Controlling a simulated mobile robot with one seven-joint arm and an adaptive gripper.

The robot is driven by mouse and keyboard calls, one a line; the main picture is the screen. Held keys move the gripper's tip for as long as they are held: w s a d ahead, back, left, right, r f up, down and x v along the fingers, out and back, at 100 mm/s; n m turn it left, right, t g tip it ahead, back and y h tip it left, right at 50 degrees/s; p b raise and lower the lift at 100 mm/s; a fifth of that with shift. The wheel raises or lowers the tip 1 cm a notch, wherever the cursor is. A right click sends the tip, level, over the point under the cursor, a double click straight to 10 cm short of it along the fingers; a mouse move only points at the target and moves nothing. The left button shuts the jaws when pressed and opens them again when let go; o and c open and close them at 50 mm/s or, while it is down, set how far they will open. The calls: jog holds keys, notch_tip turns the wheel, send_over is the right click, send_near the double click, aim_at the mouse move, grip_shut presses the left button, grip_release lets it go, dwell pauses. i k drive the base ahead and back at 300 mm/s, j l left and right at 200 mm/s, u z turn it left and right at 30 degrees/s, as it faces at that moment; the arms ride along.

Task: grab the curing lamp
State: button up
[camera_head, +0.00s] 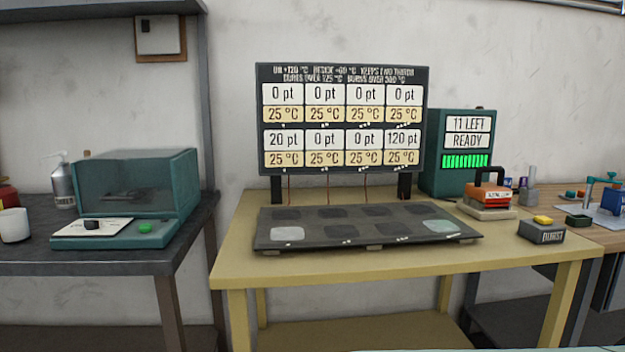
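A boxy orange-red device with a dark handle (488,196) stands upright on a pale base at the right end of the yellow table (410,267). It looks like the curing lamp, but I read no label on it. Nothing holds it. My gripper is not in view.
A dark plate with several patches (365,232) lies left of the device, below a display board (342,115). A green machine reading "11 LEFT READY" (432,160) stands behind it. A dark box with a yellow button (543,232) is at the right front. The table's front strip is clear.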

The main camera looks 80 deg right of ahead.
aim_at(479, 194)
jog(key=z, duration=3.55)
jog(key=i+j+z, duration=0.85)
jog(key=i+j, duration=0.05)
jog(key=i, duration=0.05)
